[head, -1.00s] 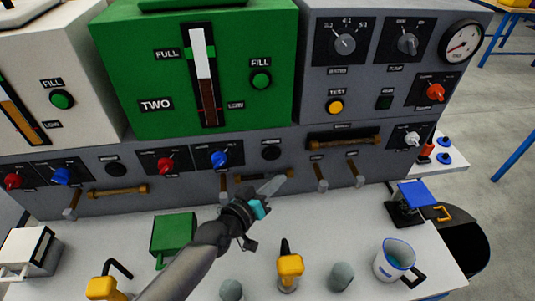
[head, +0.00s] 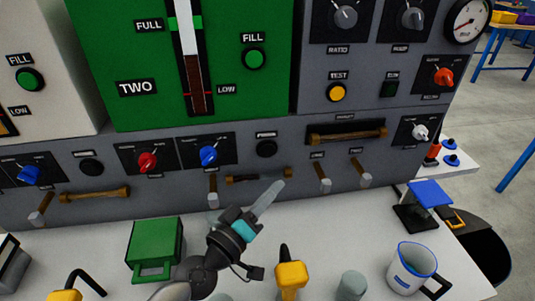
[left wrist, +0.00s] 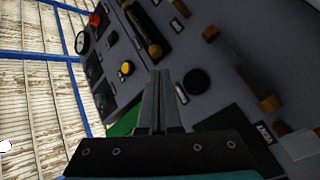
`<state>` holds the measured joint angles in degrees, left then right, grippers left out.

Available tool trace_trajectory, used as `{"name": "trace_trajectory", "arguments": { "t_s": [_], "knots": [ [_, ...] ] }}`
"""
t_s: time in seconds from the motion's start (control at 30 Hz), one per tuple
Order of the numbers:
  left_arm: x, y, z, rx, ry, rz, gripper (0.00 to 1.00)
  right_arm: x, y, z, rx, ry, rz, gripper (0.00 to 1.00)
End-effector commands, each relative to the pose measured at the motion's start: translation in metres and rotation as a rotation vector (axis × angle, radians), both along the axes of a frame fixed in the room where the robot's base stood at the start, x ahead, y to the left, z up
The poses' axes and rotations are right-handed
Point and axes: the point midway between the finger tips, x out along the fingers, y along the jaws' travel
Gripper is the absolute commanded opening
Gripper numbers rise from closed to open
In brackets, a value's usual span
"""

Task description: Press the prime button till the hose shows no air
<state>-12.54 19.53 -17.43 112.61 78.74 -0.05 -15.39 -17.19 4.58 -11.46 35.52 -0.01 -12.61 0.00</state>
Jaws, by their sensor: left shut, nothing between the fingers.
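Under the green tank TWO, a round black button (head: 267,149) sits on the grey panel below a small label, apparently the prime button. Below it is a short horizontal hose (head: 258,177) with brown ends and a dark middle. My left gripper (head: 270,192) is shut and empty, its tips pointing up and right, just below the hose in the picture. In the left wrist view the shut fingers (left wrist: 162,75) point toward the panel, left of the black button (left wrist: 197,82) and apart from it in the picture. Contact with the panel is not visible. My right gripper is out of view.
Another black button (head: 91,167) and a brown hose (head: 95,194) are at the left. Red (head: 147,161) and blue knobs (head: 208,156) and grey levers (head: 325,184) line the panel.

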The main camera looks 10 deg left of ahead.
Motion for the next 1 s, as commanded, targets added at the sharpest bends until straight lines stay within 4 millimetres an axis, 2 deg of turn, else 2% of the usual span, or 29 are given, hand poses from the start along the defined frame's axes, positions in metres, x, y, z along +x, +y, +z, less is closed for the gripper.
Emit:
{"name": "trace_trajectory", "arguments": {
  "t_s": [0.17,0.33,0.7,1.0],
  "knots": [
    [0.001,0.000,0.000,0.001,0.000,0.001,0.00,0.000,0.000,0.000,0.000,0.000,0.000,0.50],
    [0.010,0.004,0.000,0.003,-0.001,0.002,0.00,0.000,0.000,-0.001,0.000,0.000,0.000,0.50],
    [0.057,0.024,0.000,0.002,-0.002,0.002,0.00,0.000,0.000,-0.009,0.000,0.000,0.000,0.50],
    [0.079,0.033,-0.001,0.002,0.000,0.001,0.00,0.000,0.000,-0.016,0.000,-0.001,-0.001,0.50]
  ]
}}
